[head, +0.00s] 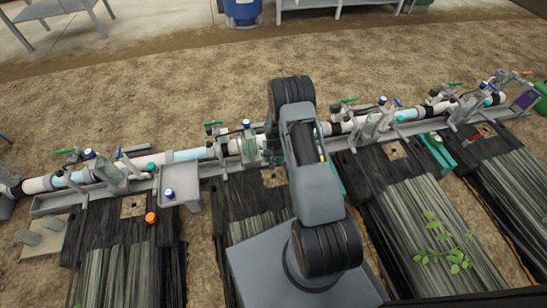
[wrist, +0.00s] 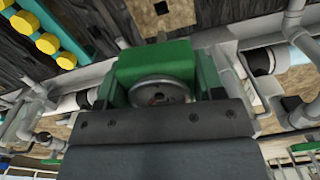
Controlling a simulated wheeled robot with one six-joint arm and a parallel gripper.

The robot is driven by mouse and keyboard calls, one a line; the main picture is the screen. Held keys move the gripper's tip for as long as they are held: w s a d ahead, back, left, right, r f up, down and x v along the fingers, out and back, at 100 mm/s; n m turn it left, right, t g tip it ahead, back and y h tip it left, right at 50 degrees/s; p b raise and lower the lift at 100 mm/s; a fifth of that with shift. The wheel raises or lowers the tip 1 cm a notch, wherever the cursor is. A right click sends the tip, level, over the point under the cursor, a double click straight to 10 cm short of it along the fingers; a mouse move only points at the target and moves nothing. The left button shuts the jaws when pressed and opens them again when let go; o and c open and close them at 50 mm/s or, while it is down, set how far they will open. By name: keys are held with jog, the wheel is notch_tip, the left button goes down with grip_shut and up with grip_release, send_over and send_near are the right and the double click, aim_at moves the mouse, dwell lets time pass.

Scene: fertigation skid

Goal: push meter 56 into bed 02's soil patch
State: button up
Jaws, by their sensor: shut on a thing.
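In the wrist view my gripper (wrist: 157,108) is shut on a green block with a round metal disc on its face, which I take to be meter 56 (wrist: 155,62). No number is readable on it. A square brown soil patch (wrist: 172,12) in dark bed cover shows beyond the meter, apart from it. In the head view my arm hides the gripper and the held meter. Pale soil patches show in the beds: one at left (head: 132,206), one just left of my arm (head: 273,177), one right of it (head: 397,150). I cannot read which is bed 02.
A white pipe line (head: 190,155) with valves and clear fittings runs across behind the beds. A teal rack with yellow round pieces (wrist: 46,43) lies at upper left in the wrist view. An orange cap (head: 151,217) and a green plant (head: 447,240) are on the beds.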

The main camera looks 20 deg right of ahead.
jog(key=shift+f+b, duration=4.5)
jog(key=shift+f, duration=1.65)
jog(key=shift+s, duration=0.1)
jog(key=shift+f, duration=0.15)
jog(key=shift+f, duration=1.4)
jog(key=shift+f, duration=0.1)
jog(key=shift+f, duration=0.25)
jog(key=o, duration=1)
jog(key=shift+o, duration=0.2)
jog(key=shift+r, duration=0.15)
